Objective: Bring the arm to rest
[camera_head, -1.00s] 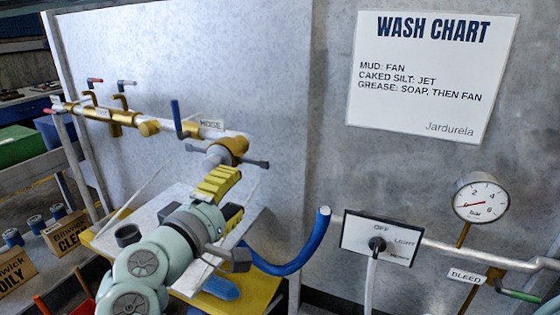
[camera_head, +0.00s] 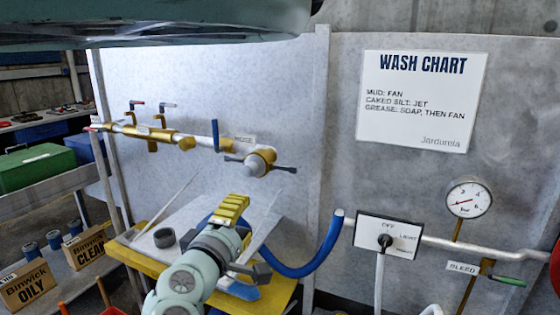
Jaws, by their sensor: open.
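My arm rises from the bottom of the picture, with pale green joints and a grey wrist. My gripper (camera_head: 248,253) is at its end, low over the wash bench, with its dark fingers apart. I see nothing held between them. A yellow ridged block (camera_head: 231,209) shows just beyond the gripper; I cannot tell whether they touch. The bench (camera_head: 150,264) has a pale sloped top with yellow edges. A blue hose (camera_head: 300,272) curves close to the right of the gripper. My wrist hides part of the bench top.
Brass pipework (camera_head: 160,135) with a hose valve (camera_head: 260,161) runs along the back panel. A switch box (camera_head: 389,236), gauge (camera_head: 469,197) and wash chart (camera_head: 417,100) are at right. Cardboard bins (camera_head: 30,287) and a green case (camera_head: 37,166) stand left. A large dark shape crosses the top.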

